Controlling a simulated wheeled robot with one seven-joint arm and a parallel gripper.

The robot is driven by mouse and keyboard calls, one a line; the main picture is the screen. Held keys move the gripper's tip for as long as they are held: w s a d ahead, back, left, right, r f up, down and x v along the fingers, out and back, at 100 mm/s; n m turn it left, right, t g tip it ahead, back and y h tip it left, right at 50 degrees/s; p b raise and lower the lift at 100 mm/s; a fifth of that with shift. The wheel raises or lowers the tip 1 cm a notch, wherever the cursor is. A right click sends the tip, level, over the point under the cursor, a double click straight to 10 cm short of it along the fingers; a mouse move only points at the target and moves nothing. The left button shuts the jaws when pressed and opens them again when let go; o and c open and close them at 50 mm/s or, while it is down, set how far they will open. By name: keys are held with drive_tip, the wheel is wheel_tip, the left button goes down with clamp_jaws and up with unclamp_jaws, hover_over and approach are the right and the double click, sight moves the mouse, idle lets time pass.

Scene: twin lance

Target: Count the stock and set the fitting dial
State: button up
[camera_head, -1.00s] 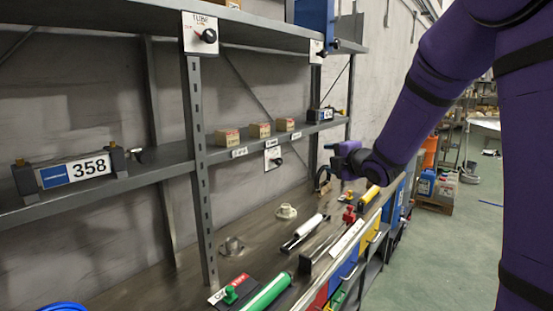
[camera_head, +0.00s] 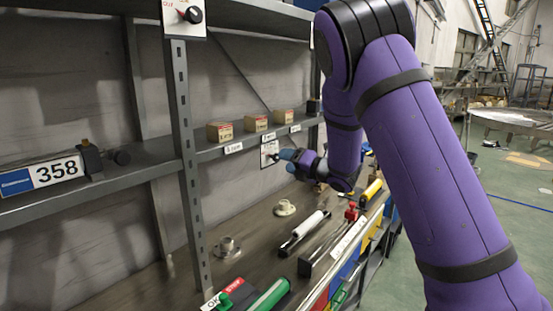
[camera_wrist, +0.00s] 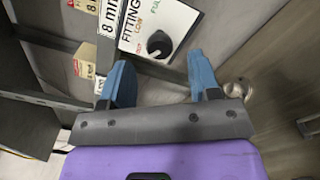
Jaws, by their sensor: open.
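The fitting dial is a white plate (camera_head: 268,150) with a black knob, below the shelf's front edge. In the wrist view, the plate reads FITTING, with LOW and FULL marks, around the black knob (camera_wrist: 159,44); which mark the knob points at is unclear. My gripper (camera_wrist: 160,66) is open and empty, its blue fingers either side of the knob's line of view. In the head view my gripper (camera_head: 284,156) is close to the dial's right side; contact cannot be told. Three small tan boxes stand on the shelf, left (camera_head: 219,132), middle (camera_head: 256,123) and right (camera_head: 284,117).
Another dial (camera_head: 188,15) is on the upper left post. A 358 sign (camera_head: 52,174) stands on the shelf. The bench below holds a white roller (camera_head: 308,224), a green cylinder (camera_head: 268,296), a yellow cylinder (camera_head: 371,190) and metal flanges (camera_head: 227,248).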

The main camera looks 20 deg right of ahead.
sight(274, 157)
drive_tip(key=shift+x, duration=2.5)
drive_tip(key=c, duration=0.9)
drive_tip(key=shift+c, duration=0.2)
